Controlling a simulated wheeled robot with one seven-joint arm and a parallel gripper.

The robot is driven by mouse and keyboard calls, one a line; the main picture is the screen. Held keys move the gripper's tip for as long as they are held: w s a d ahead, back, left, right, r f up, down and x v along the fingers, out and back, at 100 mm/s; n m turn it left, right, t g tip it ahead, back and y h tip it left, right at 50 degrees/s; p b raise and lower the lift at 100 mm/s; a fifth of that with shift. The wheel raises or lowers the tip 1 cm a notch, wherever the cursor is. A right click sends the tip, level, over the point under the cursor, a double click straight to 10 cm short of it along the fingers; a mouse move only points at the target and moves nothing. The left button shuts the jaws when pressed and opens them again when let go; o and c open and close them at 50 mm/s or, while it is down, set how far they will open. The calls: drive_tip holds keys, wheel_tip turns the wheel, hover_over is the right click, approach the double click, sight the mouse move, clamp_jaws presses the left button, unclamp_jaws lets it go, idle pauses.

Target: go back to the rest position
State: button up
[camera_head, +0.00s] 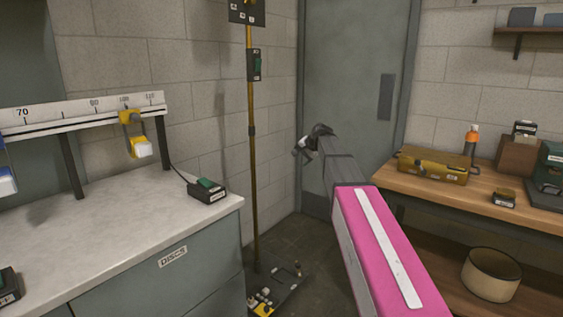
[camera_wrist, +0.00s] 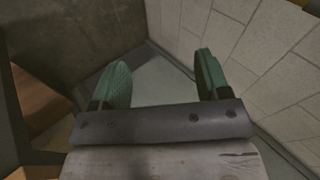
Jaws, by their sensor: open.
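My gripper (camera_wrist: 160,88) shows in the wrist view with two green finger pads spread apart and nothing between them. The fingers are small and partly hidden there. A tall brass pole (camera_head: 252,170) stands to the left of the gripper, apart from it.
A counter with a white top (camera_head: 100,225) and a ruler rail (camera_head: 85,112) stands at left. A black box with a green switch (camera_head: 208,190) sits on it. A wooden bench (camera_head: 480,200) at right holds a yellow tool (camera_head: 432,168); a round bin (camera_head: 491,275) is below.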

drive_tip(key=s+d+f+n+g+h, duration=0.1)
drive_tip(key=s+d+f+n+g, duration=0.1)
drive_tip(key=s+f, duration=0.9)
drive_tip(key=s+d+f+n+g+h, duration=0.2)
drive_tip(key=s+d+f, duration=0.2)
drive_tip(key=s+f, duration=0.7)
drive_tip(key=s+d+f+n+g+h, duration=0.2)
drive_tip(key=s+d+f, duration=0.2)
drive_tip(key=s+f, duration=0.7)
drive_tip(key=s, duration=0.4)
drive_tip(key=shift+s, duration=0.3)
drive_tip(key=shift+d+f, duration=0.1)
